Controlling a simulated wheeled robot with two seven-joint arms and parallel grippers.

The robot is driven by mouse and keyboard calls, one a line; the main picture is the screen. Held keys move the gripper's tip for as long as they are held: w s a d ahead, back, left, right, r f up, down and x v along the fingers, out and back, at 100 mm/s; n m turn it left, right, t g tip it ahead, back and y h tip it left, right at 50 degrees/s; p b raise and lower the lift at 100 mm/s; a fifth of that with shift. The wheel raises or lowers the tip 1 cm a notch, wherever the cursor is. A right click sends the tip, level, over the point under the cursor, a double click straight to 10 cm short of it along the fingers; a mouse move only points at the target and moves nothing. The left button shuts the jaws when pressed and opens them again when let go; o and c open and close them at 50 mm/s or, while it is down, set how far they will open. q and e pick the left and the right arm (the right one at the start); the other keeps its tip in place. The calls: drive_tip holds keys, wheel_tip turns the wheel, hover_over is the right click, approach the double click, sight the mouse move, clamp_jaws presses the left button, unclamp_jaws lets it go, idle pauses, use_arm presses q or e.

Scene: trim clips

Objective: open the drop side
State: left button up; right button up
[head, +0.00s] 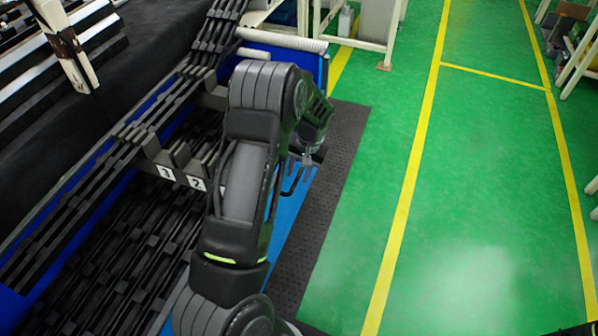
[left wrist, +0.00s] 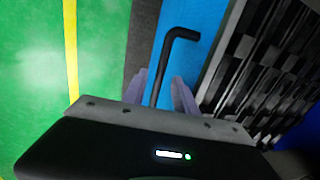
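The drop side appears to be the blue panel (head: 289,222) along the right side of the rack, partly hidden by my left arm; blue also shows in the left wrist view (left wrist: 203,18). A black bent rod (left wrist: 164,62), like a latch handle, stands out in front of the blue. In the head view the rod (head: 291,191) shows just below my left gripper (head: 306,163). In the left wrist view the two fingers of my left gripper (left wrist: 161,84) stand apart on either side of the rod, with gaps visible. The rod's lower end is hidden. My right gripper is not in view.
Black slatted trim parts fill the rack (head: 120,235), with labels 3 and 2 on its dividers. A dark mat (head: 330,180) lies beside it. The green floor (head: 480,180) with yellow lines is clear on the right. A white-framed stand (head: 375,40) is at the back.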

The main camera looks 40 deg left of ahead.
use_arm(q)
wheel_tip(320, 180, up, 8)
drive_tip(key=d, duration=0.1)
drive_tip(key=shift+w+d+f, duration=0.15)
drive_tip(key=shift+w+d, duration=0.05)
drive_tip(key=shift+w, duration=0.05)
drive_tip(key=shift+w, duration=0.1)
idle(0.4)
drive_tip(key=w+d+f+m+t+h, duration=0.1)
drive_tip(key=w+d+f+t, duration=0.2)
drive_tip(key=w+d+f, duration=0.15)
drive_tip(key=s+d+f+h+p, duration=0.1)
drive_tip(key=s+d+f, duration=0.1)
drive_tip(key=d, duration=0.3)
drive_tip(key=s+d+f+m+h+p, duration=0.1)
drive_tip(key=s+d+f, duration=0.2)
drive_tip(key=d, duration=0.2)
drive_tip(key=s+d+f+h, duration=0.1)
drive_tip(key=s+d+f, duration=0.1)
drive_tip(key=d, duration=0.3)
drive_tip(key=s+d+h+p, duration=0.1)
drive_tip(key=s+d+p, duration=0.1)
drive_tip(key=s+d, duration=0.5)
drive_tip(key=s+d+f+g+h+p, duration=0.1)
drive_tip(key=s+d, duration=0.6)
drive_tip(key=s, duration=0.7)
drive_tip(key=shift+s+d+g+p, duration=0.25)
drive_tip(key=shift+g+p, duration=0.05)
drive_tip(key=shift+p, duration=0.4)
